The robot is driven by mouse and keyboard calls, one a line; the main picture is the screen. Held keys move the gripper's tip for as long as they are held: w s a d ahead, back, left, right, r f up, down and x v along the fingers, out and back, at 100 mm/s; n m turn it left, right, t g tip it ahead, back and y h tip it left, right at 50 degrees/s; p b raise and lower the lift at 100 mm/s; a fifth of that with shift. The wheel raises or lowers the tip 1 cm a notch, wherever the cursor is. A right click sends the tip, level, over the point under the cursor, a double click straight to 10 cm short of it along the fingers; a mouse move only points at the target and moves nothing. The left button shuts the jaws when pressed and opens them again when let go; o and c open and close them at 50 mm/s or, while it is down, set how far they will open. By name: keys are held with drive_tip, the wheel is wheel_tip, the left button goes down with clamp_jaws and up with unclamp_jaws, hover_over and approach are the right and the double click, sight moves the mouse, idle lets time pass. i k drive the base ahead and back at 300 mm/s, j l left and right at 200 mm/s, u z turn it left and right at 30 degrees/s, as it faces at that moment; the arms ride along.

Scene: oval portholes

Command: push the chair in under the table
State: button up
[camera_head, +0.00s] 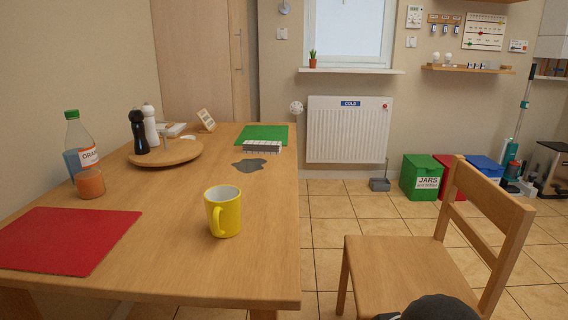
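The wooden chair (405,268) stands on the tiled floor to the right of the table, upright. Its seat's left edge is apart from the table's right edge, with a strip of floor between them. Its backrest (492,190) is on the right, the side away from the table. The wooden table (180,262) fills the left of the view. A dark rounded part, probably mine, covers the near edge of the seat at the bottom. My gripper's fingers are not in view.
A yellow mug (224,214) stands near the table's right edge. A green box (421,178) stands by the back wall.

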sight(388, 272)
drive_tip(key=l+z, duration=0.1)
drive_tip(key=l, duration=0.35)
drive_tip(key=i+l, duration=0.15)
drive_tip(key=l, duration=0.25)
drive_tip(key=i+l+z, duration=0.15)
drive_tip(key=l, duration=0.7)
drive_tip(key=i+l+z, duration=0.15)
drive_tip(key=l, duration=0.25)
drive_tip(key=i+l, duration=0.15)
drive_tip(key=l, duration=0.25)
drive_tip(key=i+l+z, duration=0.15)
drive_tip(key=l, duration=0.3)
drive_tip(key=i+l, duration=0.15)
drive_tip(key=l, duration=0.2)
drive_tip(key=z, duration=0.05)
